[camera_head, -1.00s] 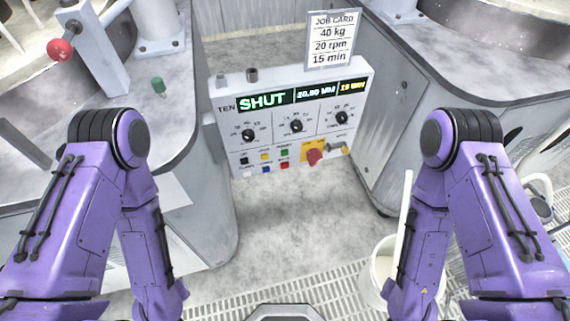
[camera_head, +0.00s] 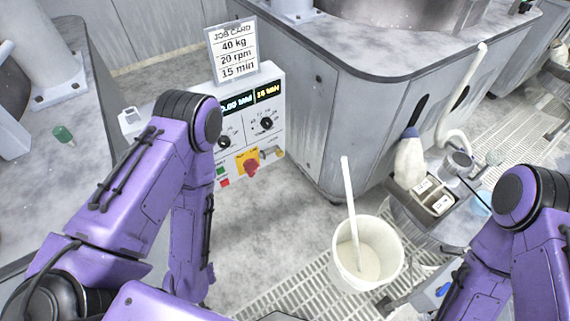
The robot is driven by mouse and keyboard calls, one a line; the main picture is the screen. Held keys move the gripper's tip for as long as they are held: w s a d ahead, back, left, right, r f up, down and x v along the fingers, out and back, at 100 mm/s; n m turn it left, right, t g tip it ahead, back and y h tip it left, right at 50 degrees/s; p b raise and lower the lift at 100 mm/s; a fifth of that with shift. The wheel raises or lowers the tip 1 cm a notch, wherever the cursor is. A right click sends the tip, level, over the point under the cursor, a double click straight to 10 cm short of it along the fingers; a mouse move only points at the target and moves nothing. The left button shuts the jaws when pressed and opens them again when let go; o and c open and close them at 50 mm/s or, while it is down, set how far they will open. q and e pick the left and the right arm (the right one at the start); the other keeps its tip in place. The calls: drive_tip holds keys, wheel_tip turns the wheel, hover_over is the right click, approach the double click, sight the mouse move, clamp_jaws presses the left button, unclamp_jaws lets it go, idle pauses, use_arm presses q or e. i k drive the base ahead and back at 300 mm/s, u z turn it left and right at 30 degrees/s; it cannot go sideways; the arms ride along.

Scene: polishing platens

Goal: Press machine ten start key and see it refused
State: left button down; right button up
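Machine ten's control panel (camera_head: 277,98) stands left of centre, its left part hidden behind my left arm. Two dials show, one in the middle (camera_head: 224,141) and one at the right (camera_head: 266,123). Below them are a small green key (camera_head: 221,171), a small red key (camera_head: 225,183) and a red mushroom button (camera_head: 251,168) on a yellow plate. The key labels are too small to read. Both my forearms point down, and neither gripper is in the picture.
A job card (camera_head: 233,48) reading 40 kg, 20 rpm, 15 min stands above the panel. A white bucket (camera_head: 345,278) with a stick stands on the floor grating. A grey machine cabinet (camera_head: 335,120) is behind.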

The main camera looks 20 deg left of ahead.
sight(221, 170)
drive_tip(key=z, duration=1.4)
drive_tip(key=k, duration=1)
drive_tip(key=u, duration=1.3)
drive_tip(key=i, duration=0.5)
drive_tip(key=u, duration=0.05)
